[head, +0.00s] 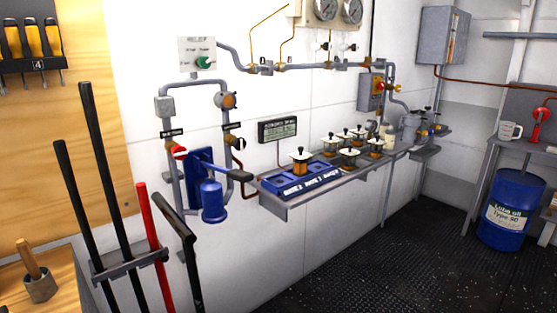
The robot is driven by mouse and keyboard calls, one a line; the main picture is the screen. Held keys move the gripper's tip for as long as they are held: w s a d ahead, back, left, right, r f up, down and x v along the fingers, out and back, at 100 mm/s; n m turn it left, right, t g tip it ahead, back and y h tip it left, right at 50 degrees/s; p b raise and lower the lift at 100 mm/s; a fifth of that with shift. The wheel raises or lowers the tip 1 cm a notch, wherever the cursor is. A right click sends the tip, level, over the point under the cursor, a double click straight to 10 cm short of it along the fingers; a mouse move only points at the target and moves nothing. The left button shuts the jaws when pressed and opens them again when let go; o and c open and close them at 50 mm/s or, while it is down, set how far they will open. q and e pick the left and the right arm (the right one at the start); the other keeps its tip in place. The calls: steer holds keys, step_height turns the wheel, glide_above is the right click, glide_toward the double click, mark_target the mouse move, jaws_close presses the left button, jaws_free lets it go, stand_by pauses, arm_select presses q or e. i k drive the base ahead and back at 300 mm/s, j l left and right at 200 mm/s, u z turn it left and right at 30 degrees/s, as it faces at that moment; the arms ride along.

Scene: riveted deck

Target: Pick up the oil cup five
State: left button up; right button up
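Several small oil cups with amber bodies and white tops stand on a grey wall shelf (280,210). One oil cup (299,158) sits apart at the left, in a blue tray (285,188) with white labels. The others form a group to the right, among them a front oil cup (349,157) and a right-hand oil cup (375,147). I cannot read any number on the cups, so I cannot tell which is five. Neither of my grippers is in view.
Pipes with a red-handled valve (179,152) and a blue cylinder (213,200) are left of the shelf. A rack (130,265) of long bars stands in the left foreground. A blue oil drum (503,208) stands at right. The dark floor (400,255) before the shelf is clear.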

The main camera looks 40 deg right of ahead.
mark_target(301, 166)
steer(key=z, duration=1.35)
steer(key=i+l+u, duration=0.15)
steer(key=i, duration=0.3)
steer(key=i+l+u, duration=0.2)
steer(key=i, duration=0.25)
